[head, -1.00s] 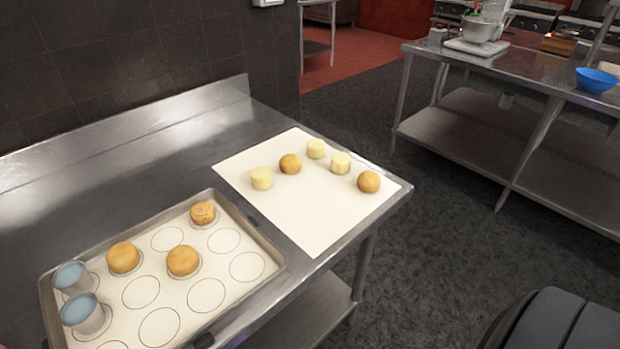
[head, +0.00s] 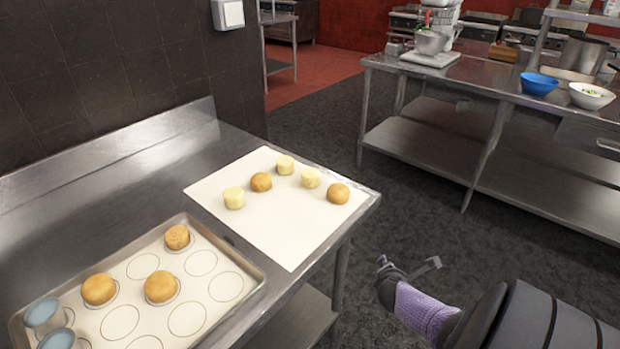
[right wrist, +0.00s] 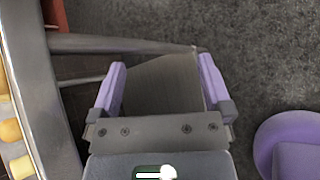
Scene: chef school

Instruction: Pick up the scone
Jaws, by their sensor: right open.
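Golden-brown round scones lie on a baking tray (head: 262,281): one at the back (head: 177,237), one at the left (head: 99,290) and one at the front (head: 160,287). On a white sheet (head: 290,235) lie two more brown rounds, one at the left (head: 261,182) and one at the right (head: 338,194), among three pale yellow rounds (head: 310,178). My right gripper (head: 408,265) is open and empty, over the floor to the right of the table, apart from all of these. Its jaws also show open in the right wrist view (right wrist: 160,75). My left gripper is not in view.
Two blue-grey cups (head: 42,312) stand at the tray's left end. The steel table (head: 150,180) has a raised back edge against a dark tiled wall. A second table (head: 480,95) with a blue bowl (head: 538,84) stands beyond. The floor between the tables is clear.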

